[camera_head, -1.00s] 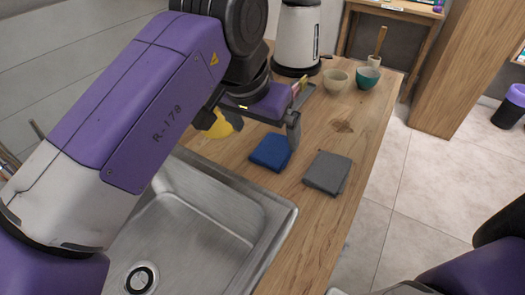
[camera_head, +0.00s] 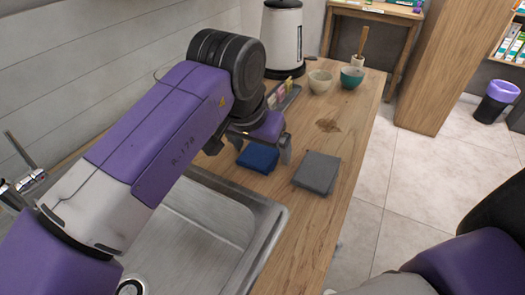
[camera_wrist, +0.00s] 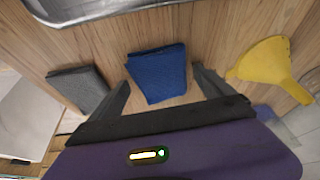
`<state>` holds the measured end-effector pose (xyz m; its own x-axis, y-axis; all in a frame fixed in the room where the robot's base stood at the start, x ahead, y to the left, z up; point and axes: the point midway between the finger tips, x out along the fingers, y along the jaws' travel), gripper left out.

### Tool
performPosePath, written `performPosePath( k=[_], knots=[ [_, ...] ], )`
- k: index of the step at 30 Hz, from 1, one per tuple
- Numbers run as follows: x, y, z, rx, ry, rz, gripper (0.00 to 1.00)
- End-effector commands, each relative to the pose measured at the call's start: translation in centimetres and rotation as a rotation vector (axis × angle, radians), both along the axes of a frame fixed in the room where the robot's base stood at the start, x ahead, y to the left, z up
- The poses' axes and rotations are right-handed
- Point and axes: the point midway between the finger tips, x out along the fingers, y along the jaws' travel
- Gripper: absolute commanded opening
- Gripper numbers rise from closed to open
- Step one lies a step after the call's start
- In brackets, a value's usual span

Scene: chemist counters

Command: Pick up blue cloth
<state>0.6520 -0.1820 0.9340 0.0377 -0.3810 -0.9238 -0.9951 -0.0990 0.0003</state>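The folded blue cloth (camera_head: 258,157) lies on the wooden counter beside the sink, partly covered by my gripper in the head view. In the wrist view the blue cloth (camera_wrist: 158,73) lies flat between my two fingers, with a gap on each side. My gripper (camera_wrist: 163,88) is open and empty, above the counter close to the cloth. It also shows in the head view (camera_head: 250,147), where its far finger stands just right of the cloth. I cannot tell its exact height above the cloth.
A folded grey cloth (camera_head: 317,172) lies right of the blue one. A yellow funnel (camera_wrist: 268,66) lies on the other side. The steel sink (camera_head: 262,218) is in front. Two bowls (camera_head: 320,81) and a kettle (camera_head: 283,40) stand farther back. The counter's middle is fairly clear.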

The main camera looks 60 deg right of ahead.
Motion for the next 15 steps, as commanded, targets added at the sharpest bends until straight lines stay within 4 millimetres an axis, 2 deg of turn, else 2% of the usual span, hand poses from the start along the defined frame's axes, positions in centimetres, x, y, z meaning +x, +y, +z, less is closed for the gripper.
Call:
performPosePath(
  k=[1, 8, 15],
  knots=[
    [0.00, 0.00, 0.01, 0.000, 0.000, 0.000, 0.79],
    [-0.01, 0.02, 0.01, 0.000, 0.000, 0.000, 0.35],
    [0.00, 0.01, 0.08, 0.000, 0.000, 0.000, 0.35]
  ],
)
